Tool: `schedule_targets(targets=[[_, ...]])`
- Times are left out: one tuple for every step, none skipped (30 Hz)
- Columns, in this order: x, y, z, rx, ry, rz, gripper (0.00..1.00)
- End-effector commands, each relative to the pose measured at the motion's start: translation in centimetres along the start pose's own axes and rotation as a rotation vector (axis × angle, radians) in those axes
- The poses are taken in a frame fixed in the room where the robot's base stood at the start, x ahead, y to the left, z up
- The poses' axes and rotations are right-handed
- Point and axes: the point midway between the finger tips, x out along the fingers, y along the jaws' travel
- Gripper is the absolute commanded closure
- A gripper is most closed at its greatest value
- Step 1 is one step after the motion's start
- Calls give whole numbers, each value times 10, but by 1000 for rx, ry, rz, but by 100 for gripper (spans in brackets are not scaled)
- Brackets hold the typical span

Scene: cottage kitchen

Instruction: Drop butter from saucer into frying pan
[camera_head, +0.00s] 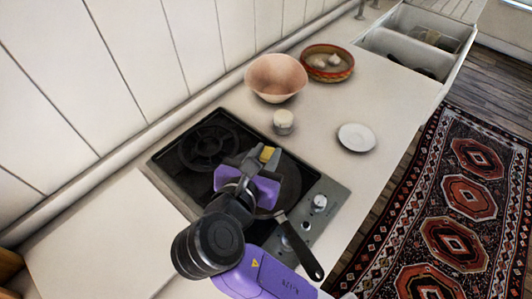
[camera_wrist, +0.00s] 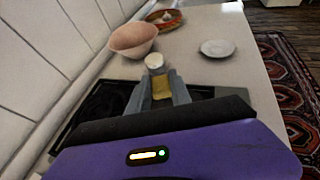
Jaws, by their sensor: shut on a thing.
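My gripper (camera_head: 267,158) is over the hob and is shut on a yellow piece of butter (camera_head: 267,154). In the wrist view the butter (camera_wrist: 161,88) sits between the two grey fingers. The frying pan (camera_head: 291,190) is on the hob's right part, below my gripper and partly hidden by it. Its black handle (camera_head: 304,250) points toward the front of the counter. The white saucer (camera_head: 357,138) lies on the counter to the right of the hob and looks empty; it also shows in the wrist view (camera_wrist: 217,48).
A small lidded jar (camera_head: 283,123) stands just behind the hob. A pink bowl (camera_head: 275,77) and a patterned basket (camera_head: 327,63) with garlic are farther back. The black hob (camera_head: 176,159) has control knobs (camera_head: 319,203) on its right side. A sink (camera_head: 404,50) is at the far end.

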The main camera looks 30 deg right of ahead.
Motion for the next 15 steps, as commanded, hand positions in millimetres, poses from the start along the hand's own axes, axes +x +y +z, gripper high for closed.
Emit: schedule_targets(targets=[[0,0,0,0,0,0,69],[0,0,0,0,0,0,63],[0,0,0,0,0,0,55],[0,0,0,0,0,0,50],[0,0,0,0,0,0,50],[0,0,0,0,0,0,50],[0,0,0,0,0,0,50],[0,0,0,0,0,0,50],[0,0,0,0,0,0,50],[0,0,0,0,0,0,50],[0,0,0,0,0,0,50],[0,0,0,0,0,0,50],[-1,0,0,0,0,0,50],[-2,0,0,0,0,1,50],[-4,0,0,0,0,2,50]])
